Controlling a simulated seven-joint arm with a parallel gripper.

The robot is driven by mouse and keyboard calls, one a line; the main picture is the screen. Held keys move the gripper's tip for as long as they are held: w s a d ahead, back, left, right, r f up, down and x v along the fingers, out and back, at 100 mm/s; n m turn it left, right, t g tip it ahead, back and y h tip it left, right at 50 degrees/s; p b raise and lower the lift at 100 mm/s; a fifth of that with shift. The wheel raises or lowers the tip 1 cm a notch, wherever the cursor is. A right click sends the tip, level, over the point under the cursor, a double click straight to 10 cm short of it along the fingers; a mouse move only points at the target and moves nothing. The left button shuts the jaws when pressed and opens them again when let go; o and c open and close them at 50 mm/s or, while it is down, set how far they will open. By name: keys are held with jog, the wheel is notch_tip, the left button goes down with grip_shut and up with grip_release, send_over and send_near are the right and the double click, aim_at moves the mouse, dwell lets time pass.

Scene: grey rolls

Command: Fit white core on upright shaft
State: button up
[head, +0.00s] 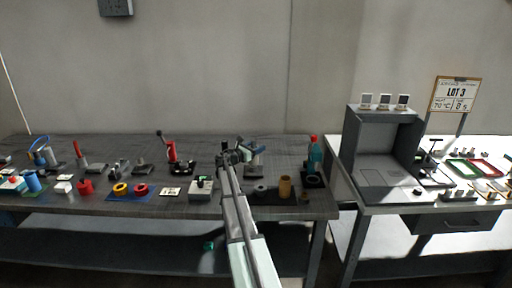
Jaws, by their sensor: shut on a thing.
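My gripper (232,157) is at the end of my pale arm, over the back middle of the dark bench. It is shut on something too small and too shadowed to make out. A dark, bluish fixture (256,148) stands just right of the gripper, partly behind it. I cannot single out the white core with certainty. I cannot tell which upright part is the shaft. A small grey ring-like piece (261,188) lies on a dark mat to the right of my forearm.
A tan cylinder (285,187) and a teal bottle with a red cap (314,155) stand right of my arm. A grey box with a green top (201,187) and a red hand press (171,150) stand left. A grey booth (384,150) occupies the second table.

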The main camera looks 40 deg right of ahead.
jog(key=shift+f, duration=1.2)
jog(key=o, duration=1.2)
jog(key=shift+c, duration=0.2)
jog(key=a, duration=1.3)
jog(key=shift+a, duration=0.4)
